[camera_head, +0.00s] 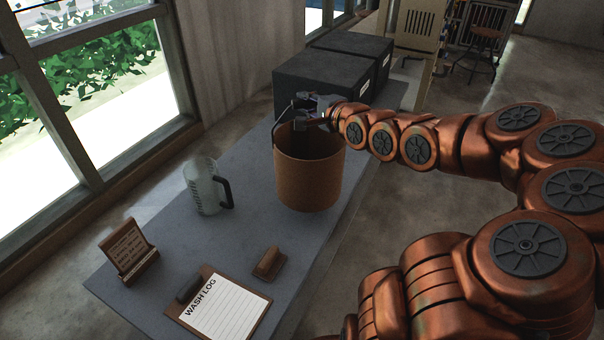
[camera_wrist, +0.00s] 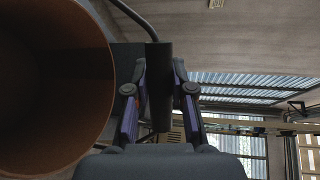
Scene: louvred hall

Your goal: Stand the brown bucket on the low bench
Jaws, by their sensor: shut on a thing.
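The brown bucket (camera_head: 308,180) hangs or stands upright over the low bench (camera_head: 160,255), close to its right long edge. I cannot tell whether its base touches the bench top. My gripper (camera_head: 301,112) is at the bucket's rim level, shut on the dark grip of its raised handle. In the wrist view, my gripper (camera_wrist: 159,105) has the dark handle grip (camera_wrist: 159,75) between its two fingers. The bucket's open mouth (camera_wrist: 50,85) fills the left side there, and its inside looks empty.
On the bench are a clear jug (camera_head: 203,187), a wooden card stand (camera_head: 128,252), a wash log clipboard (camera_head: 222,308) and a small brown block (camera_head: 269,264). Dark boxes (camera_head: 325,85) stand at the far end. A stool (camera_head: 482,50) is behind. Bare bench lies left of the bucket.

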